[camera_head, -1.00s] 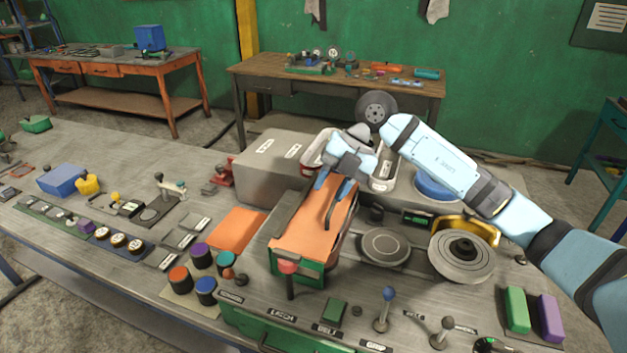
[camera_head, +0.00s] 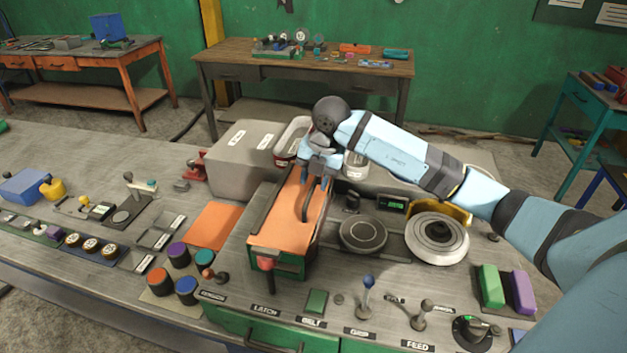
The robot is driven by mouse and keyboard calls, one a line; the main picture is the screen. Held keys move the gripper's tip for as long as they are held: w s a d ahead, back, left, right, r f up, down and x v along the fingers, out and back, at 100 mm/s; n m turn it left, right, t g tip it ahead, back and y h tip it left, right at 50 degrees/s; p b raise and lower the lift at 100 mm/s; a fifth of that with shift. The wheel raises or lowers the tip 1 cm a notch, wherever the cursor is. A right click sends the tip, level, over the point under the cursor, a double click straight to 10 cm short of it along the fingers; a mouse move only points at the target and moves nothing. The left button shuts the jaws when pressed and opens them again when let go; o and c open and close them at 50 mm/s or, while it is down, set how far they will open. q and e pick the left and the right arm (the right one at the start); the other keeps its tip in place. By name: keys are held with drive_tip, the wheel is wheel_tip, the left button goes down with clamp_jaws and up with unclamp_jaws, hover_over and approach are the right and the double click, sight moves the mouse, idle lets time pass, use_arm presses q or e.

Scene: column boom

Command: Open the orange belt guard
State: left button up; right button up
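The orange belt guard (camera_head: 281,225) lies flat over the green-sided belt unit, left of the round grey discs, and looks closed. A dark curved handle stands on its right side. A red-topped latch post (camera_head: 265,264) stands at the guard's near end, by the LATCH label. My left gripper is not in view.
A large grey box (camera_head: 240,165) stands behind and left of the guard. A turntable disc (camera_head: 363,235) and a larger wheel (camera_head: 436,238) are to the right. Levers (camera_head: 367,290) line the front. An orange flat panel (camera_head: 213,226) lies left.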

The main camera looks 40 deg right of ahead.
drive_tip(key=shift+w+a+f, duration=0.15)
drive_tip(key=shift+f, duration=0.75)
drive_tip(key=shift+c, duration=0.2)
clamp_jaws()
drive_tip(key=shift+w+r, duration=0.1)
